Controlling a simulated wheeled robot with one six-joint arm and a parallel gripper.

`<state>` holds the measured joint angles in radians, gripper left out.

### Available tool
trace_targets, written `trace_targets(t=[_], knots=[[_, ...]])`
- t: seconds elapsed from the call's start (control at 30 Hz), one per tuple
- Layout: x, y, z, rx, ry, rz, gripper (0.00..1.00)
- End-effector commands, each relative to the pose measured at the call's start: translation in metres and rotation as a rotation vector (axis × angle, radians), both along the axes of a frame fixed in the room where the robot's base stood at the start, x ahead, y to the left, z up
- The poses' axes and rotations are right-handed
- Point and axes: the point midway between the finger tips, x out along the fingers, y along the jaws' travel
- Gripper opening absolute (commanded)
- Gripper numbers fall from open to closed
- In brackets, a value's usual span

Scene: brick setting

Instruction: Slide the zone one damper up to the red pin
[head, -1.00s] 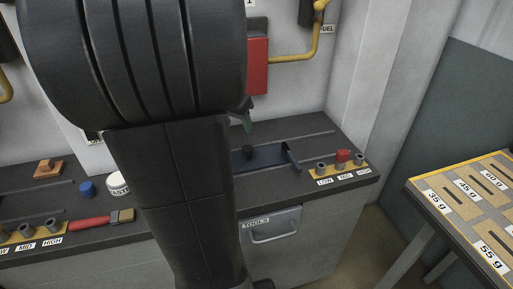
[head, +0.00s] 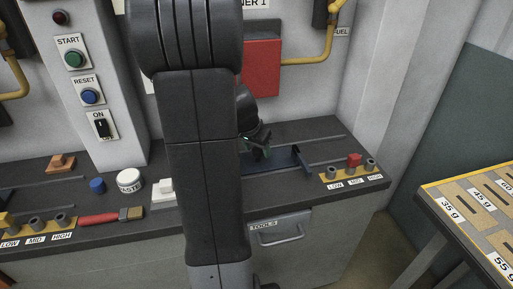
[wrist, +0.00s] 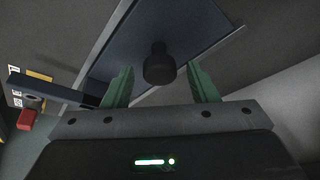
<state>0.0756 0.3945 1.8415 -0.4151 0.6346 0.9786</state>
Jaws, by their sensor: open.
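The dark blue damper plate (head: 285,160) lies in its track on the right part of the bench, with an upright tab (head: 304,160) at its right end. In the wrist view its black knob (wrist: 158,65) stands on the plate (wrist: 185,25). My gripper (head: 258,152) is low over the plate. In the wrist view its green fingers (wrist: 162,85) are open, one on each side of the knob, not closed on it. The red pin (head: 353,159) stands in the middle socket, labelled MID, right of the tab. It also shows in the wrist view (wrist: 26,119).
The yellow strip (head: 341,179) holds the LOW, MID and HIGH sockets. A red box (head: 262,68) is on the wall behind. A white jar (head: 129,181), a blue cap (head: 97,186) and a red-handled brush (head: 110,216) are at left. My arm hides the bench's middle.

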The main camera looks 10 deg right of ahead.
Motion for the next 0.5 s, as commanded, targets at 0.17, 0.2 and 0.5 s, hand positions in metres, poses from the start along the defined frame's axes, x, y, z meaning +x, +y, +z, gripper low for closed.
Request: trace_targets(t=[0.17, 0.2, 0.5], knots=[[-0.0001, 0.0001, 0.0002, 0.0, 0.0, 0.0, 0.43], [-0.0001, 0.0001, 0.0002, 0.0, 0.0, 0.0, 0.35], [0.0, -0.0007, 0.0004, 0.0, 0.0, 0.0, 0.0]])
